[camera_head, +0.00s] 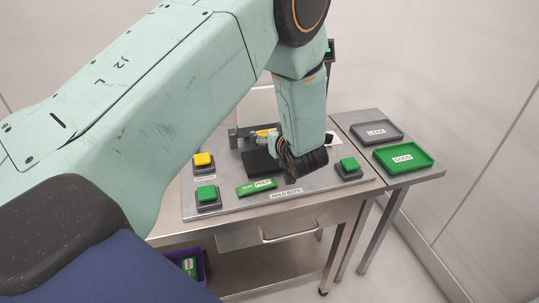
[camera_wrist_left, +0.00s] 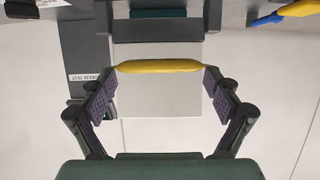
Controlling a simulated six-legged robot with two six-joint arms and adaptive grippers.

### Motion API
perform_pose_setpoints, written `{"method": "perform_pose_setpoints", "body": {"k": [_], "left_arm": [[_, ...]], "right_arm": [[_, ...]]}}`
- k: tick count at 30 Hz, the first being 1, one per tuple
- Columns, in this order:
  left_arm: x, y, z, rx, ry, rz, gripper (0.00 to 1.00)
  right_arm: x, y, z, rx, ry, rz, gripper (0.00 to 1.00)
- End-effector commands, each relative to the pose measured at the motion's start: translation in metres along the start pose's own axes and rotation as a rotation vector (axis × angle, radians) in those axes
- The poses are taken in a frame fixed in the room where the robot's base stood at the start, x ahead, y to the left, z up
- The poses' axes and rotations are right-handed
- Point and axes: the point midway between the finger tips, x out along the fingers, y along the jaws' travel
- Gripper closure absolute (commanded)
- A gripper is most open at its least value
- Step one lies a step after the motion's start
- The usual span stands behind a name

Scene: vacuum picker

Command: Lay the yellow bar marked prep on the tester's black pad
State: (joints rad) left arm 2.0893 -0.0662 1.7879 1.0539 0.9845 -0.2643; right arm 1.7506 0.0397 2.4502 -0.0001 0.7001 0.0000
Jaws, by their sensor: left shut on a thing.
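The yellow bar (camera_wrist_left: 160,66) spans my left gripper (camera_wrist_left: 160,78) in the wrist view, its ends at the two purple finger pads. I see it edge-on, so no marking on it can be read. In the head view a bit of yellow (camera_head: 265,132) shows beside my left gripper (camera_head: 277,142), which is partly hidden by its own wrist. The tester's black pad (camera_head: 258,163) appears as a dark block just below and left of the gripper, partly covered. A green piece labelled PREP (camera_head: 257,187) lies in front of it. My right gripper is not in view.
A yellow button (camera_head: 203,159) and green buttons (camera_head: 206,194) (camera_head: 348,166) stand on the metal plate. Grey (camera_head: 377,131) and green (camera_head: 404,158) trays sit on a side table. A yellow-and-blue tool (camera_wrist_left: 285,13) shows at the wrist view's top right. A purple bin (camera_head: 203,265) is below.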

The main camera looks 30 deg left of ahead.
Motion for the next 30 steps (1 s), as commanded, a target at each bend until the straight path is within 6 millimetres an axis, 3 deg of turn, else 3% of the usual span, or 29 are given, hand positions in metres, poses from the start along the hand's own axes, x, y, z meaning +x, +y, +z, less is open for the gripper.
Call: {"method": "perform_pose_setpoints", "body": {"k": [4, 11, 18, 29, 30], "left_arm": [[0.008, 0.001, 0.027, 0.003, -0.001, 0.001, 0.38], [0.014, 0.001, 0.041, 0.001, 0.001, 0.001, 0.38], [0.028, -0.001, 0.068, 0.001, 0.0, 0.001, 0.38], [0.031, -0.002, 0.07, 0.0, 0.001, 0.001, 0.38], [0.03, -0.002, 0.07, 0.0, 0.001, 0.001, 0.08]], "right_arm": [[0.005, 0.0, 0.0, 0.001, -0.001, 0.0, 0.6], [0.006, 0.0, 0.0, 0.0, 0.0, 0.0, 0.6], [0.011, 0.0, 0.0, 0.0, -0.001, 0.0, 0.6], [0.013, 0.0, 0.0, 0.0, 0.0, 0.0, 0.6], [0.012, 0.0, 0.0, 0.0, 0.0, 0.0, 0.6]]}}
